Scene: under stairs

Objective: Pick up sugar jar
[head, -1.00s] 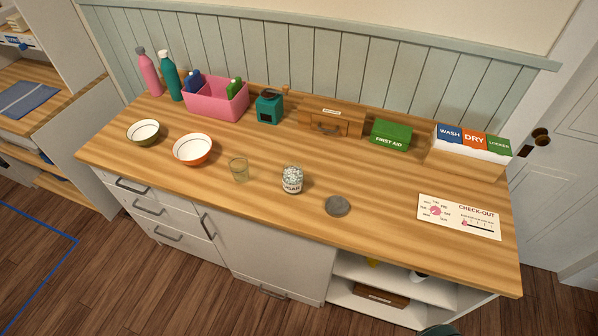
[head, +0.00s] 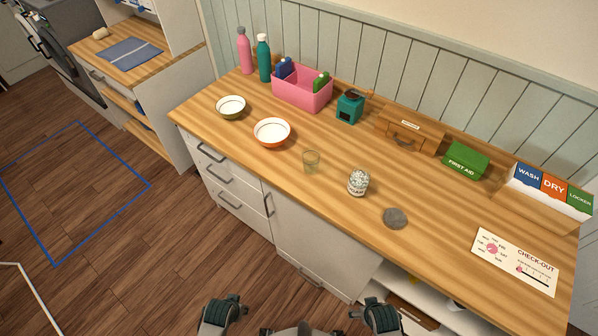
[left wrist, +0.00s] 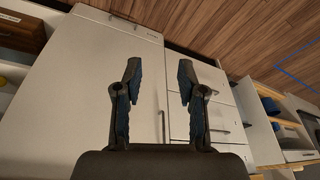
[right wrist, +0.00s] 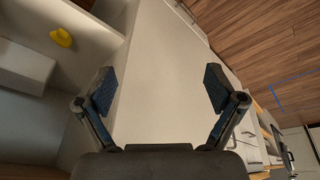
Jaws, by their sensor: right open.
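The sugar jar (head: 358,184) stands upright on the wooden counter (head: 330,222) in the head view. It is a small clear jar with white contents and a dark-lettered label. A round grey disc (head: 395,218), perhaps its lid, lies to its right. My left gripper (left wrist: 158,66) is open and empty in the left wrist view, facing the white cabinet front. My right gripper (right wrist: 158,75) is open wider and empty in the right wrist view, facing the cabinet beside the open shelf. The jar shows in neither wrist view. Dark parts of mine show at the head view's bottom edge.
A clear glass (head: 311,161) and an orange bowl (head: 272,132) stand left of the jar. A pink bin (head: 301,95), a green first aid box (head: 465,161) and a sign box (head: 548,195) stand along the back. A check-out card (head: 515,262) lies at right.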

